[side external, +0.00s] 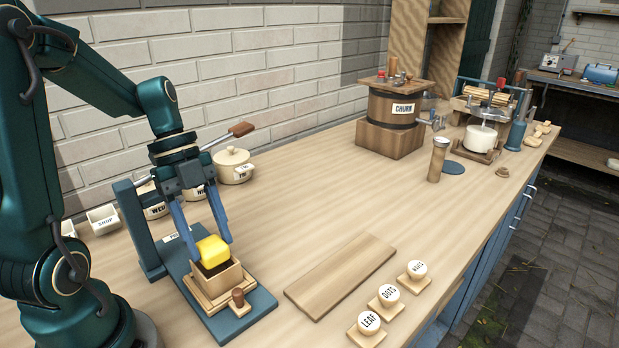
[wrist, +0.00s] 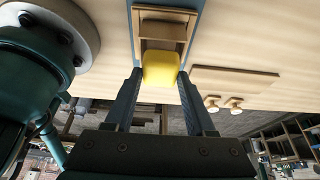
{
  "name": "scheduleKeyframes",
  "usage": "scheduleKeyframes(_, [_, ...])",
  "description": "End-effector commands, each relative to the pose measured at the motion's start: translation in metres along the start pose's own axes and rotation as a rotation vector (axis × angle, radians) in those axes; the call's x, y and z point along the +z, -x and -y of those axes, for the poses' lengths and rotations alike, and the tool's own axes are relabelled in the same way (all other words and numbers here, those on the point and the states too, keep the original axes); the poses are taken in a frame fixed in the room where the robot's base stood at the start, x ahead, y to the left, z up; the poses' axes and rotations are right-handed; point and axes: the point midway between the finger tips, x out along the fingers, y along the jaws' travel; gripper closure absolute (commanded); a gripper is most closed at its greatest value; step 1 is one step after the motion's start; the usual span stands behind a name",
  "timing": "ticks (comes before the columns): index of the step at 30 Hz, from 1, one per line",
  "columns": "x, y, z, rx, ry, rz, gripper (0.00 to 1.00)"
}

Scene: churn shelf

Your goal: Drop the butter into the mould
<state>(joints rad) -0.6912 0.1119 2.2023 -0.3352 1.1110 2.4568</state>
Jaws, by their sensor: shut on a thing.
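The yellow butter block (side external: 211,251) is held between the two blue fingers of my gripper (side external: 208,240). It sits at the top of the square wooden mould (side external: 213,278), over its opening; I cannot tell whether it touches the rim. The mould stands on a blue press base (side external: 247,309). In the wrist view the butter (wrist: 161,68) lies between the fingertips of my gripper (wrist: 160,72), and the mould (wrist: 164,30) shows just beyond it. The butter hides part of the mould's inside.
A small wooden knob (side external: 238,297) stands at the mould's front. A press lever (side external: 228,136) rises behind my gripper. A flat board (side external: 341,274) lies to the right, beside stamps marked LEAF (side external: 369,322) and DOTS (side external: 388,293). Lidded pots (side external: 232,167) stand along the wall.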

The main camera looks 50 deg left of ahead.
Motion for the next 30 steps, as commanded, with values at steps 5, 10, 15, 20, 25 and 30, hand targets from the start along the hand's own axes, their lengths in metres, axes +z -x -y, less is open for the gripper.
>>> scheduleKeyframes(5, [0.0013, -0.0035, 0.0001, 0.0, 0.001, -0.002, 0.94])
scheduleKeyframes(10, [0.0025, -0.0069, 0.0001, 0.001, 0.001, -0.003, 0.94])
scheduleKeyframes(15, [0.004, -0.0101, 0.0004, 0.0, 0.0, -0.002, 0.94])
scheduleKeyframes(20, [0.004, -0.0097, 0.0004, -0.001, 0.0, -0.001, 0.94])
scheduleKeyframes(25, [0.0037, -0.0089, 0.0004, -0.001, 0.0, -0.001, 0.94])
scheduleKeyframes(30, [0.0037, -0.0088, 0.0004, -0.001, 0.0, -0.001, 0.94])
